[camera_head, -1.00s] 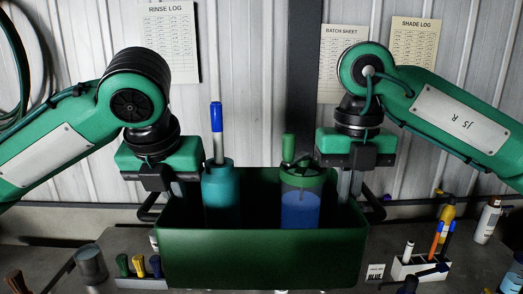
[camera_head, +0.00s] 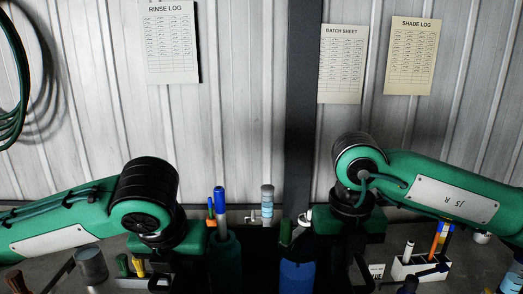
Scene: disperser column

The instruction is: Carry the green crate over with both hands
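The green crate (camera_head: 262,262) shows only as a dark inside low in the view; its front wall is out of frame. A teal bottle (camera_head: 225,265) with a blue-capped marker (camera_head: 219,200) stands in it at the left. A blue-filled container (camera_head: 297,277) with a dark green top stands in it at the right. My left gripper (camera_head: 178,283) is at the crate's left end and my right gripper (camera_head: 347,275) is at its right end. Their fingertips are hidden in shadow, but both have moved together with the crate, so they appear shut on it.
A metal cup (camera_head: 91,264) and coloured-handled tools (camera_head: 130,266) are on the table at left. A white holder with pens (camera_head: 418,268) is at right. A small clear bottle (camera_head: 267,205) stands behind the crate. The wall with paper sheets is behind.

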